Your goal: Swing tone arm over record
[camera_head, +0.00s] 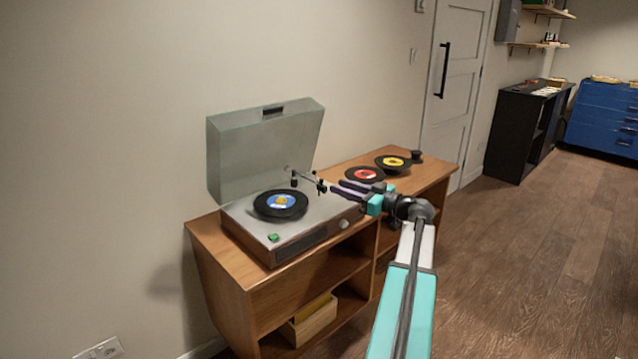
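A record player (290,236) with its clear lid (262,150) raised stands on a wooden cabinet. A black record with a blue label (281,203) lies on its platter. The tone arm (308,180) is at the right side of the deck, its head near the right edge and clear of the record. My gripper (336,190) comes in from the right, with its fingertips close to the tone arm's head. A narrow gap seems to show between the fingers. I cannot tell whether they touch the tone arm.
Records with red (365,174) and yellow (393,162) labels lie on the cabinet top (432,171) behind my gripper, near a small black object (416,156). A wooden box (310,318) sits on the lower shelf. The floor at right (530,250) is free.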

